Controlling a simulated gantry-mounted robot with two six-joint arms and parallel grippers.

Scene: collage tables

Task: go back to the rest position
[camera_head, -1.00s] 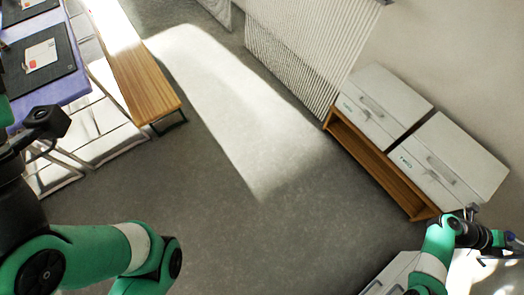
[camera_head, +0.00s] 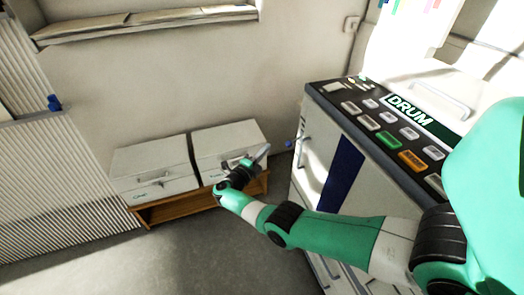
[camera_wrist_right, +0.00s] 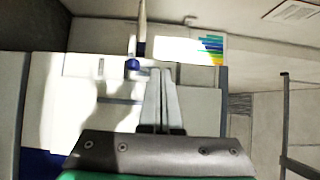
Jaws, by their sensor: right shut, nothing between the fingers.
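My right gripper (camera_head: 262,153) shows in the head view at the end of my green arm, which reaches in from the right. It is in front of the white drawer boxes in the picture, left of the machine marked DRUM. In the right wrist view the two grey fingers of my right gripper (camera_wrist_right: 161,72) lie together, shut, with nothing between them. My left gripper and left arm are not in either present view.
The DRUM machine (camera_head: 335,112) with a button panel stands to the right, close to my right arm. A blue-ended lever (camera_head: 290,143) sticks out from its side. White drawer boxes (camera_head: 152,165) sit on a low wooden shelf (camera_head: 190,208). Grey floor (camera_head: 150,265) is clear at lower left.

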